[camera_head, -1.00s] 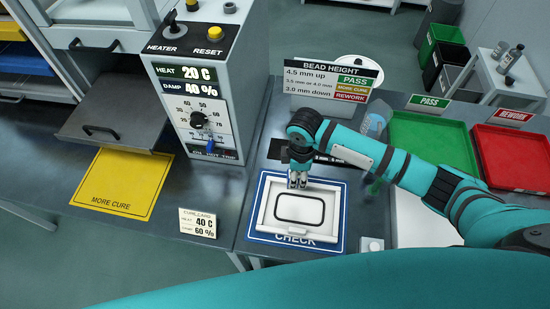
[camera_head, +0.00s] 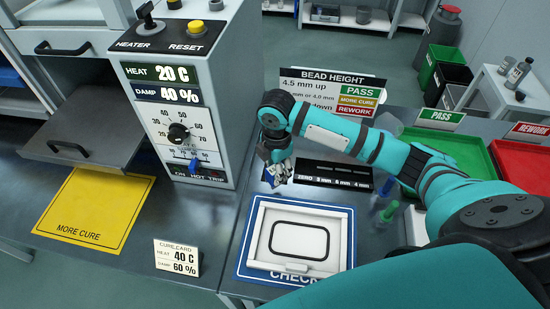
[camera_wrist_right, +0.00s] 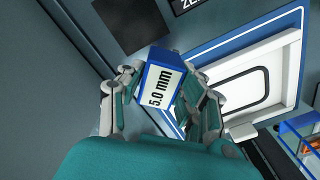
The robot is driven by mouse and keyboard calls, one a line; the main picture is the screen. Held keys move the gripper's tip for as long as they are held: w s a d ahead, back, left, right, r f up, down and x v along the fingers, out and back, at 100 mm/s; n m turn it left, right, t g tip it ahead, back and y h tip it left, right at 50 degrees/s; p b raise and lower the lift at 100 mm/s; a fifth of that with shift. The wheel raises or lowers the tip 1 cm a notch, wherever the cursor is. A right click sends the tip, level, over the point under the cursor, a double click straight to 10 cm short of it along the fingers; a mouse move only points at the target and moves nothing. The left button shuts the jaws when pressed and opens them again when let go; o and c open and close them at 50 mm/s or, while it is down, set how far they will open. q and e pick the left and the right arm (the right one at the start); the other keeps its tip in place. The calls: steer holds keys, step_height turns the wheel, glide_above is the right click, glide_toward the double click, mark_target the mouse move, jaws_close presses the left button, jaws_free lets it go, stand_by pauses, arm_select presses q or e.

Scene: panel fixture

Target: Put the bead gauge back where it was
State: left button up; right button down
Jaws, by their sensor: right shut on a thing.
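My right gripper (camera_head: 279,174) is shut on the bead gauge. In the right wrist view the bead gauge (camera_wrist_right: 162,85) is a blue block with a white face reading "5.0 mm", held tilted between the two fingers (camera_wrist_right: 160,105). In the head view the fingers mostly hide it. The gripper is just beyond the far left edge of the blue CHECK mat (camera_head: 243,262), at the left end of a black strip (camera_head: 335,176) marked "ZERO" and with mm values. A dark square (camera_wrist_right: 132,22) lies on the bench beyond the gauge in the wrist view. My left gripper is out of view.
A white frame (camera_head: 345,245) with a black bead ring (camera_head: 299,240) sits on the CHECK mat. The heater box (camera_head: 215,100) stands to the left, the bead height sign (camera_head: 300,80) behind. Green (camera_head: 470,150) and red (camera_head: 525,165) trays are at right. Small coloured bottles (camera_head: 389,211) stand under my arm.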

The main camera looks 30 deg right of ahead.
steer(key=w+d, duration=0.1)
steer(key=w, duration=0.1)
steer(key=w+d, duration=0.1)
steer(key=w, duration=0.1)
steer(key=w+d, duration=0.1)
steer(key=w, duration=0.1)
steer(key=shift+f+p, duration=0.25)
steer(key=shift+p, duration=0.1)
step_height(320, 180, down, 3)
steer(key=shift+d+f+p, duration=0.1)
steer(key=shift+p, duration=0.4)
steer(key=shift+f, duration=0.2)
steer(key=shift+f, duration=0.2)
steer(key=c, duration=0.9)
jaws_free()
step_height(320, 180, up, 12)
steer(key=shift+r+b, duration=0.2)
steer(key=shift+b, duration=0.5)
